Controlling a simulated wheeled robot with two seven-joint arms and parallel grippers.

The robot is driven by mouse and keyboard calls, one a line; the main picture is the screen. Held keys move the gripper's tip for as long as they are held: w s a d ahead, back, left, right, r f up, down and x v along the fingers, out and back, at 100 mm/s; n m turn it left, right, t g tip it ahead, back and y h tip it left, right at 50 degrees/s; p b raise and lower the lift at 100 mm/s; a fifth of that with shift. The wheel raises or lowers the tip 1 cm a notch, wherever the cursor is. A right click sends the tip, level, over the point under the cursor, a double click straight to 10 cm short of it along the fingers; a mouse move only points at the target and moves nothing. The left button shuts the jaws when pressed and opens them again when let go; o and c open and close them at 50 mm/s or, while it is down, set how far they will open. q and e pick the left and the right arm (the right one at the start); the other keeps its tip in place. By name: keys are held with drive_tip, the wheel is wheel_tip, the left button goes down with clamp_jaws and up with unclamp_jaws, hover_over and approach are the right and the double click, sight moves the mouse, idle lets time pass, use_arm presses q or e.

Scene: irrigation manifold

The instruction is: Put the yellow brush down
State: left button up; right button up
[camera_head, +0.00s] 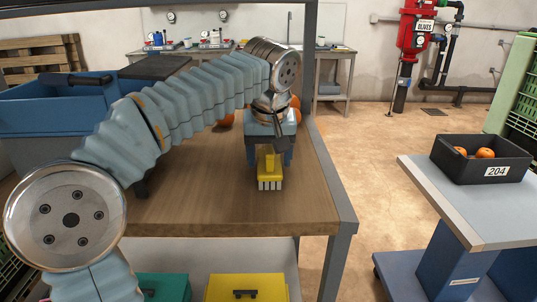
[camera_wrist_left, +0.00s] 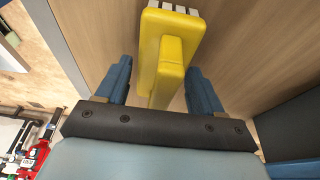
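The yellow brush (camera_head: 269,168) is upright with its white bristles down at the wooden table top (camera_head: 205,200), near the front edge. It appears to rest on the table. My left gripper (camera_head: 269,157) is above it, pointing down, with its blue fingers on either side of the brush handle. In the left wrist view the yellow brush (camera_wrist_left: 168,62) stands between the spread fingers of my left gripper (camera_wrist_left: 160,85). A gap shows between the left finger and the handle, so the gripper is open around it. My right gripper is out of view.
Orange fruits (camera_head: 226,119) lie behind the gripper. A blue crate (camera_head: 50,108) is at the left. A black bin (camera_head: 482,158) marked 204 stands on a separate stand at the right. The table right of the brush is clear up to its edge.

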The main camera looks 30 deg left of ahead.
use_arm(q)
drive_tip(key=shift+o, duration=0.6)
drive_tip(key=shift+r, duration=0.1)
drive_tip(key=shift+r, duration=0.25)
drive_tip(key=v, duration=1.1)
drive_tip(key=shift+s+r, duration=0.15)
drive_tip(key=shift+r, duration=0.2)
